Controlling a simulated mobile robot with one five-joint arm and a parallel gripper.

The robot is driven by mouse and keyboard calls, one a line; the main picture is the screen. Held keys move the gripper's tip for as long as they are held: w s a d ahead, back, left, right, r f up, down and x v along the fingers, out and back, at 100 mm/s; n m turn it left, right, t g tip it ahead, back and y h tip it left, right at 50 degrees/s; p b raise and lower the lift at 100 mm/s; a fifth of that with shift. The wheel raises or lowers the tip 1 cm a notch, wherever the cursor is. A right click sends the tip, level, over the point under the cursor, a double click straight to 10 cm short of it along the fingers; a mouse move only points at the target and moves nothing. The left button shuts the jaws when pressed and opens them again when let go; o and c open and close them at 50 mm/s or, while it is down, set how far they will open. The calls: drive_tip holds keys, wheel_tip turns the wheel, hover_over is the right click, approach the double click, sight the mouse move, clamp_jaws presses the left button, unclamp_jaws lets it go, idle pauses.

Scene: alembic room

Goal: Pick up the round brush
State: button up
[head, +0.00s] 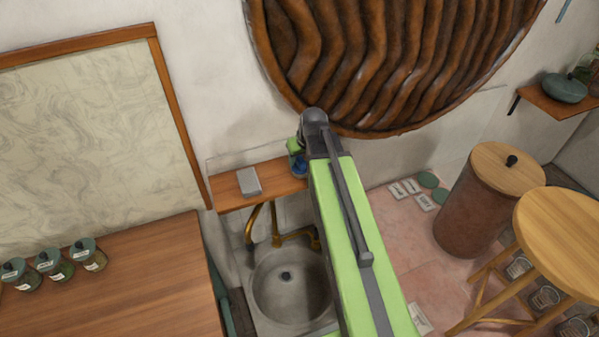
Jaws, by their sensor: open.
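I cannot make out a round brush for certain in the head view. A small dark blue thing (299,168) shows at the right end of the wooden shelf (228,201), partly hidden by my arm. It is too small to tell what it is. My green arm reaches up from the bottom, and its grey joint is near the wall above the shelf's right end. A small green part just left of that joint seems to be mine. My gripper's fingers are hidden behind the arm.
A grey block (249,182) lies on the shelf. Below are a sink (289,285) and brass pipes (255,220). A wooden counter (120,290) with several jars stands left. A lidded brown bin (475,215) and round stool (560,235) stand right. A large ridged disc (390,60) hangs above.

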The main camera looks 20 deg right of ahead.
sight(302, 158)
drive_tip(key=shift+a+f, duration=0.1)
drive_tip(key=shift+f, duration=0.05)
clamp_jaws()
idle(0.4)
drive_tip(key=shift+r+p, duration=0.25)
drive_tip(key=shift+p, duration=0.2)
drive_tip(key=r+p, duration=0.4)
drive_tip(key=shift+s+d+r+p, duration=0.2)
drive_tip(key=shift+r+p, duration=0.2)
drive_tip(key=s+d+r+p, duration=0.5)
drive_tip(key=s+d, duration=0.2)
drive_tip(key=d, duration=0.1)
drive_tip(key=shift+s+r+p, duration=0.35)
drive_tip(key=shift+s, duration=0.05)
